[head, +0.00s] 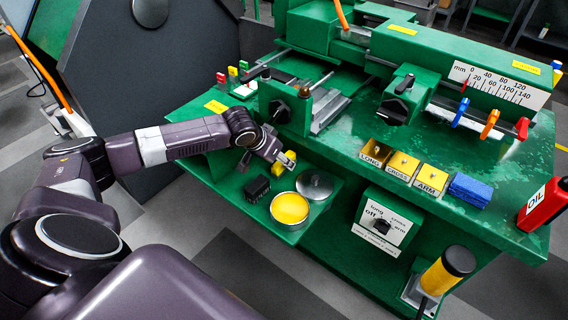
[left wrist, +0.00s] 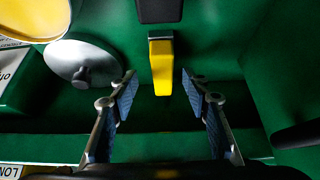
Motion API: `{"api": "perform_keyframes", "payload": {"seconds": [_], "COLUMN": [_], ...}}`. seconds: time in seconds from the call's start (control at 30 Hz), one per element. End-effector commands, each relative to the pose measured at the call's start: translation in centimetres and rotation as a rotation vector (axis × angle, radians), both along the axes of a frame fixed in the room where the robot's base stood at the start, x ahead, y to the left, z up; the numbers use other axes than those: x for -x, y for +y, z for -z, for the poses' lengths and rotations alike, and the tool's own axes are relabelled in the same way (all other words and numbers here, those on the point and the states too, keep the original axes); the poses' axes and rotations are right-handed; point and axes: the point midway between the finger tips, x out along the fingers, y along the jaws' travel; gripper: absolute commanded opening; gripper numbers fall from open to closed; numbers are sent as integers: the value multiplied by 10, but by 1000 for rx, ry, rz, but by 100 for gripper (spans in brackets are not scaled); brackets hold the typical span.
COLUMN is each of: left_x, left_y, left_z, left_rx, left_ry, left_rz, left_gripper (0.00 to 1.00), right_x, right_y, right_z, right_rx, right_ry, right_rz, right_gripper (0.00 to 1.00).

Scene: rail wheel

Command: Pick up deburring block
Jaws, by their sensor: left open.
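A small yellow block with a greyish end face, which looks like the deburring block (left wrist: 161,68), rests on the green lower shelf. In the head view the yellow block (head: 277,170) is partly hidden by my left gripper (head: 286,160). In the left wrist view my left gripper (left wrist: 159,80) is open, one blue-padded finger on each side of the block's line. The block appears just beyond the fingertips, with clear gaps on both sides and no visible contact. My right gripper is not in view.
Close by are a black block (head: 257,188), a round tin with yellow contents (head: 290,209) and its grey lid (head: 315,184). The machine's green bed overhangs behind. A blue block (head: 470,190) and red oil bottle (head: 543,205) are farther right.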

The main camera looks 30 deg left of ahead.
Motion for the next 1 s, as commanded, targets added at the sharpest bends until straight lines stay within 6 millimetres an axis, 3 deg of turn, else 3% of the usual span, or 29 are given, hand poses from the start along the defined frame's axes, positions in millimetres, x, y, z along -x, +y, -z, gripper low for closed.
{"api": "perform_keyframes", "payload": {"seconds": [0.3,0.6,1.0], "left_x": [-23,-25,-24], "left_y": [2,2,2], "left_z": [28,31,31], "left_rx": [1,-1,-1], "left_ry": [-1,-1,0], "left_rz": [1,2,1], "left_gripper": [44,44,0], "right_x": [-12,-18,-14], "right_y": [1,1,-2], "right_z": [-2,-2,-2], "right_rx": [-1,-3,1], "right_ry": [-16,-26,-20], "right_rz": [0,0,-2], "right_gripper": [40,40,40]}}
